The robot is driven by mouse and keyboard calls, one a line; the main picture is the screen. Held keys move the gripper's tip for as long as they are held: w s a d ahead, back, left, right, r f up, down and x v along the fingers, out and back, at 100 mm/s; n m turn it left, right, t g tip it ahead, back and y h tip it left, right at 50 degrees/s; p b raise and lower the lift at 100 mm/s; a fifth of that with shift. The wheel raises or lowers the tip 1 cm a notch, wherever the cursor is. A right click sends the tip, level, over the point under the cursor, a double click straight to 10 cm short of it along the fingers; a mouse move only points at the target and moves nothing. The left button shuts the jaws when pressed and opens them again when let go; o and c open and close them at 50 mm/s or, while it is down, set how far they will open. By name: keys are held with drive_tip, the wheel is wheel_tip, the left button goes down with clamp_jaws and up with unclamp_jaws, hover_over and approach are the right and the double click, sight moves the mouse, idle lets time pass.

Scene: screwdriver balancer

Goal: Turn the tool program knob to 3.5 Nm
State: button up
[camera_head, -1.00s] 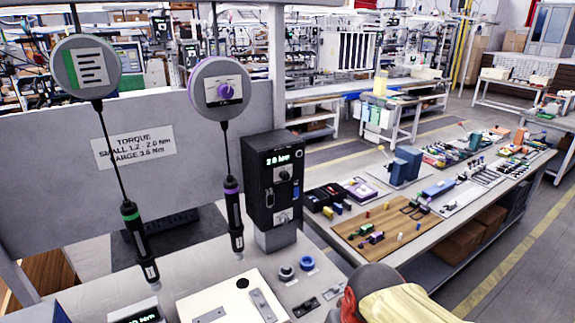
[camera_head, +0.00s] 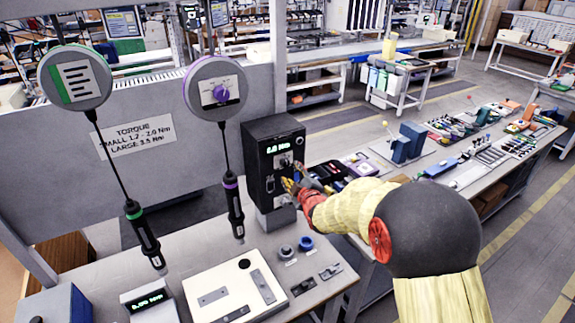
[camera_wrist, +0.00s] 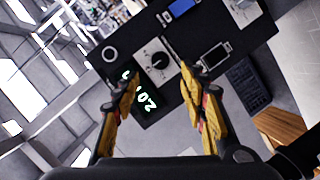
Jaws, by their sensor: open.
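The black controller box (camera_head: 262,172) stands on a post at the back of the bench. Its green display (camera_head: 277,148) seems to read 2.0 Nm, and the digits also show rotated in the wrist view (camera_wrist: 147,98). The program knob (camera_wrist: 158,60) is a dark round dial on a pale plate, and shows below the display in the head view (camera_head: 284,161). My gripper (camera_head: 296,184) is open in front of the box. In the wrist view its yellow fingers (camera_wrist: 153,92) are spread wide, with the knob between and beyond them. No contact with the knob shows.
Two screwdrivers hang from balancers (camera_head: 75,77) (camera_head: 215,88) left of the box. A sign (camera_head: 137,134) gives SMALL 1.2 - 2.0 Nm, LARGE 3.5 Nm. A pale plate (camera_head: 235,290) and blue and grey round parts (camera_head: 305,243) lie on the bench below my gripper.

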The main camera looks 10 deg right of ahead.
sight(286, 165)
drive_tip(key=shift+x, duration=3.95)
drive_tip(key=shift+c, duration=0.7)
drive_tip(key=shift+f, duration=0.1)
clamp_jaws()
